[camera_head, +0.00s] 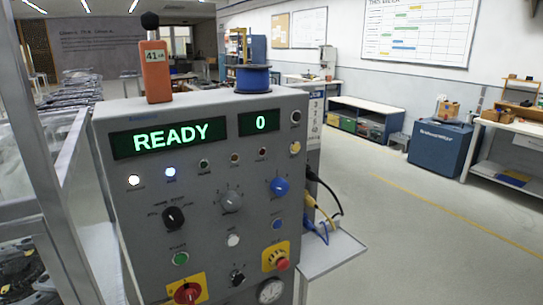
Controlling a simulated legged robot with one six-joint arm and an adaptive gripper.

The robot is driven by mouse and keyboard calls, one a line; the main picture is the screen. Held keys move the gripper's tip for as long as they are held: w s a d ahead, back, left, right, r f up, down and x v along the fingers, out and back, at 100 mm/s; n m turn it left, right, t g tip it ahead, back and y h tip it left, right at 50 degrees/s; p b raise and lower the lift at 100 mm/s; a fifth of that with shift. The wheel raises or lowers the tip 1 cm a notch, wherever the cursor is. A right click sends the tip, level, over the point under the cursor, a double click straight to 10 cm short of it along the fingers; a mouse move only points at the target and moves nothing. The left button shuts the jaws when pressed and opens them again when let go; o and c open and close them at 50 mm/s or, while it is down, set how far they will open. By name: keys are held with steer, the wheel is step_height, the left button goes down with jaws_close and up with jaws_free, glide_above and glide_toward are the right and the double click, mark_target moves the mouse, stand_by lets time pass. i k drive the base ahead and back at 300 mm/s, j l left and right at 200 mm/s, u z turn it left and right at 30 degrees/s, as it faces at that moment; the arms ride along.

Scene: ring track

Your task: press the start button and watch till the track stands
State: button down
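A grey control panel (215,145) stands close in front of me. Its left display (170,139) reads READY in green and its small right display (260,122) reads 0. A green button (180,259) sits low on the left of the panel, under a small label too blurred to read surely. A white button (233,240) and a blue button (276,225) are to its right. A red mushroom button (281,264) sits on a yellow plate. I cannot make out the ring track. My gripper is not in view.
A red rotary switch (187,291), several knobs and a gauge (271,291) crowd the panel's lower part. An orange handheld device (156,72) and a blue spool (253,79) stand on top. A metal frame (45,170) borders the left. Cables and a side shelf (325,252) are right; open floor lies beyond.

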mark_target(181, 259)
steer(key=u, duration=1.35)
